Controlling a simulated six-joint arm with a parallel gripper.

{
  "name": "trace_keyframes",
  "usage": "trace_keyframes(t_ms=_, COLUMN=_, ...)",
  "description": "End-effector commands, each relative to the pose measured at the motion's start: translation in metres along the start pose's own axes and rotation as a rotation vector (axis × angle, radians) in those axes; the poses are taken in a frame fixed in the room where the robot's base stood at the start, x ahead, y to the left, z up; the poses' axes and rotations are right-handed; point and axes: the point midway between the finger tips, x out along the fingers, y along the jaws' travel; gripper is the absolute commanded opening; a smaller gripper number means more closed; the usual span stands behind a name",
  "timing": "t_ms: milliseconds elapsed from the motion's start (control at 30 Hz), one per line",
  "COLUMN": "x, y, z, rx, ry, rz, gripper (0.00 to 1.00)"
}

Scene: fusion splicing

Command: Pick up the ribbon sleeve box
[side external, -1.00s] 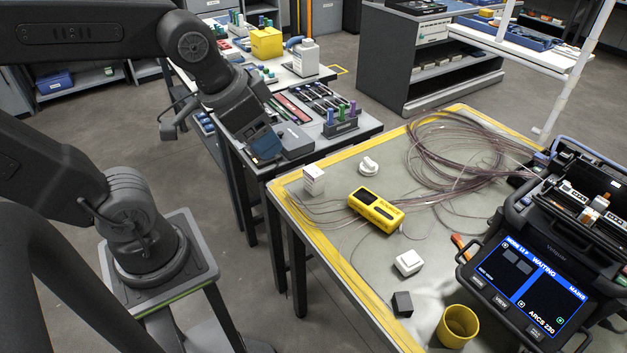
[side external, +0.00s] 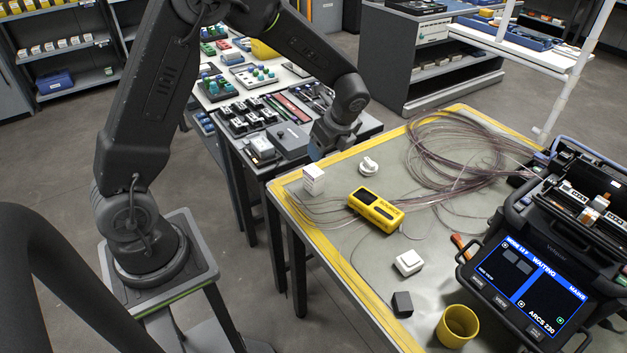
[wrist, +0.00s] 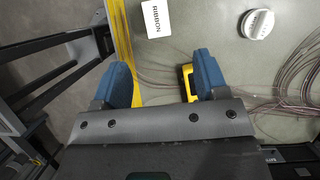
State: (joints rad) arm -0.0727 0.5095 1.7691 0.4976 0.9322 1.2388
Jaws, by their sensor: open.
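The ribbon sleeve box (side external: 313,181) is a small white box standing near the left corner of the grey mat with the yellow border (side external: 350,262). In the wrist view the box (wrist: 158,19) shows its white top with the word RIBBON, partly cut off by the top edge. My gripper (wrist: 162,72) is open and empty, with blue fingers spread wide. The box is beyond the fingertips in that view, roughly in line with the gap between them. In the side view my gripper (side external: 318,150) is above the mat's back left edge, apart from the box; its fingers are hard to make out there.
A yellow device (side external: 376,209) lies right of the box, with a white round item (side external: 368,166) behind. Thin fibre coils (side external: 450,160) spread over the mat. A white square item (side external: 409,262), dark block (side external: 402,304), yellow cup (side external: 457,326) and splicer (side external: 530,285) are farther right.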

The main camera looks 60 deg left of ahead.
Motion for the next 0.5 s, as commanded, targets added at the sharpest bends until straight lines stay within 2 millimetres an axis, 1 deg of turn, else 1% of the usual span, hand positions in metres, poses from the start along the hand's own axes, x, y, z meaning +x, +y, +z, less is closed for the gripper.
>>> trace_keyframes(t_ms=300, x=0.057, y=0.001, z=0.000, rx=0.003, ry=0.000, rz=0.005, gripper=0.67)
trace_keyframes(t_ms=400, x=0.072, y=0.001, z=0.000, rx=0.001, ry=0.000, rz=0.004, gripper=0.67)
trace_keyframes(t_ms=500, x=0.080, y=0.001, z=0.000, rx=0.001, ry=0.000, rz=0.003, gripper=0.67)
